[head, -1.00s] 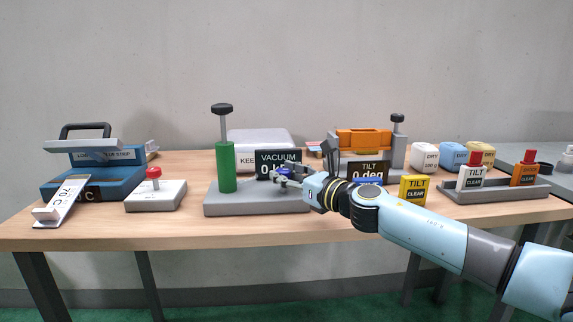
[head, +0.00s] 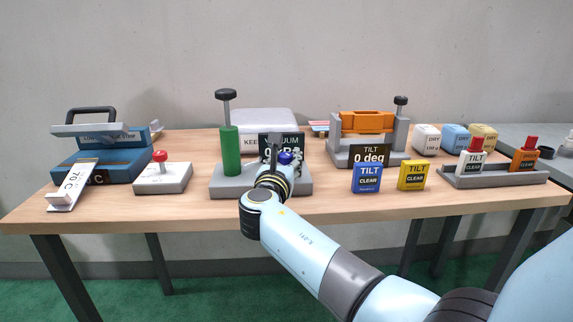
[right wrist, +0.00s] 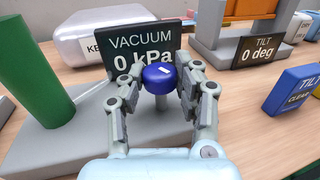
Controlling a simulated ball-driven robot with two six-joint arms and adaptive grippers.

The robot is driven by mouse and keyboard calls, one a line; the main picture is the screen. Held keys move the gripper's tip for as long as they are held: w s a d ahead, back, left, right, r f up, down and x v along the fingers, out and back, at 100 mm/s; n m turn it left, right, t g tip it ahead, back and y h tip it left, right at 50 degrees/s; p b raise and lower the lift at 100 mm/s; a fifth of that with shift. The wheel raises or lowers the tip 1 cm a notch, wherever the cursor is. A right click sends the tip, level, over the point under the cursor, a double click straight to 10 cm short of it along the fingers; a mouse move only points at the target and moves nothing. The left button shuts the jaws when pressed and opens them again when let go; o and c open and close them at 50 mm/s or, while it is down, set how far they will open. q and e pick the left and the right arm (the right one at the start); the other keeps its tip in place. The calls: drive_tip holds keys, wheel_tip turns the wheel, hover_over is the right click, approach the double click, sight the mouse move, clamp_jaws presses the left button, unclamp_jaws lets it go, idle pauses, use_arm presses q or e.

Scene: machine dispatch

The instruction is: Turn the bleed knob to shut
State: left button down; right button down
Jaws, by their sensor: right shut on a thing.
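The bleed knob (right wrist: 160,79) is round and blue with a short white mark on top, on the grey base (right wrist: 85,140) of the vacuum unit. It shows in the head view (head: 285,157) just past my right gripper (head: 283,163). In the right wrist view my right gripper (right wrist: 160,88) has one finger on each side of the knob and is shut on it. The display (right wrist: 145,44) behind reads VACUUM 0 kPa, partly covered by the knob and fingers. The green cylinder (head: 230,152) with a black top knob stands on the base's left. My left gripper is not in view.
A blue TILT tag (head: 367,178) and a yellow one (head: 412,175) stand to the right, before the tilt unit (head: 340,153). A red-knobbed grey box (head: 162,181) stands left. The table front (head: 340,210) is clear.

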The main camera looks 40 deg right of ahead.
drive_tip(key=m+g+h+b, duration=0.1)
drive_tip(key=g, duration=0.1)
drive_tip(key=m+g+h+b, duration=0.2)
drive_tip(key=m+g, duration=0.1)
drive_tip(key=shift+w+a+f+g+b, duration=0.1)
drive_tip(key=shift+w+g+b, duration=0.15)
drive_tip(key=shift+g+b, duration=0.05)
drive_tip(key=shift+m+g+h+b, duration=0.6)
drive_tip(key=shift+m+g+b, duration=0.5)
drive_tip(key=shift+g, duration=0.4)
drive_tip(key=shift+r, duration=0.2)
drive_tip(key=c, duration=0.9)
unclamp_jaws()
drive_tip(key=a, duration=0.2)
drive_tip(key=s+a, duration=0.1)
drive_tip(key=a, duration=0.4)
drive_tip(key=shift+s+a, duration=0.15)
drive_tip(key=shift+a, duration=0.1)
